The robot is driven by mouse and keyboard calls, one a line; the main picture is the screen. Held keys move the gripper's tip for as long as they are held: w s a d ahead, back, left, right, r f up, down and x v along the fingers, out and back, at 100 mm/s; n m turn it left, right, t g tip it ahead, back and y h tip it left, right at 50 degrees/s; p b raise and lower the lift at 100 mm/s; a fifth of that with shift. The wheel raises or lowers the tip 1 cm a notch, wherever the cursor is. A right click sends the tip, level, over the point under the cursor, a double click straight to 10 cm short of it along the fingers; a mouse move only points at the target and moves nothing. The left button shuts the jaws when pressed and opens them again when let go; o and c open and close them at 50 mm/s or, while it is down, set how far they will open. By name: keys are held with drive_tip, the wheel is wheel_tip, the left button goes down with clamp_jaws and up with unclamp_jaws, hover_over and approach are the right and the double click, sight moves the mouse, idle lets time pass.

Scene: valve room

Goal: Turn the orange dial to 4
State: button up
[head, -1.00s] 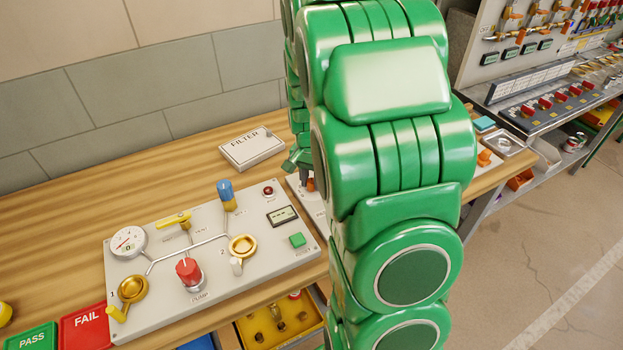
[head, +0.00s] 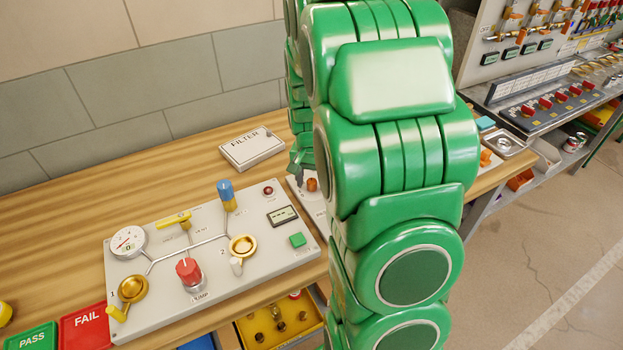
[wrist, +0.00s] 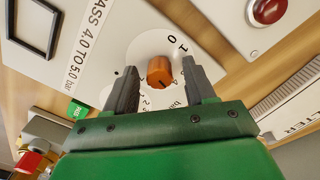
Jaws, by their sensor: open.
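The orange dial (wrist: 159,70) sits on a round white scale plate (wrist: 150,46) on a pale panel. It also shows in the head view (head: 311,184), beside my green arm. My gripper (wrist: 158,66) is open, with one dark finger on each side of the dial in the wrist view and a gap on both sides. In the head view my gripper (head: 297,170) is just left of and above the dial. Numerals 0 and 1 are readable on the scale's right; those low on the left are partly hidden by a finger. The dial's setting is unclear.
A red button (wrist: 268,10) and a "PASS 4.0 TO 5.0 bar" label (wrist: 95,30) are near the dial. A FILTER box (head: 252,148) lies behind. A panel with gauge, red pump knob (head: 189,272) and valves stands to the left. Bare wood lies behind that panel.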

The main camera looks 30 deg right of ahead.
sight(311, 181)
drive_tip(key=shift+r, duration=0.1)
wheel_tip(311, 181, up, 8)
drive_tip(key=shift+a+f, duration=0.1)
drive_tip(key=shift+f, duration=0.05)
idle(0.4)
idle(0.3)
drive_tip(key=s+a+r+n, duration=0.2)
drive_tip(key=s+a, duration=0.3)
drive_tip(key=s, duration=0.5)
drive_tip(key=s+a+r+n+g, duration=0.1)
drive_tip(key=s+a+r+n, duration=0.2)
drive_tip(key=s, duration=0.6)
drive_tip(key=s+a+r+n, duration=0.2)
drive_tip(key=s+a, duration=0.4)
drive_tip(key=s, duration=0.4)
drive_tip(key=shift+s+a+r+n+g, duration=0.3)
drive_tip(key=shift+a+r+n, duration=0.1)
drive_tip(key=shift+n, duration=0.3)
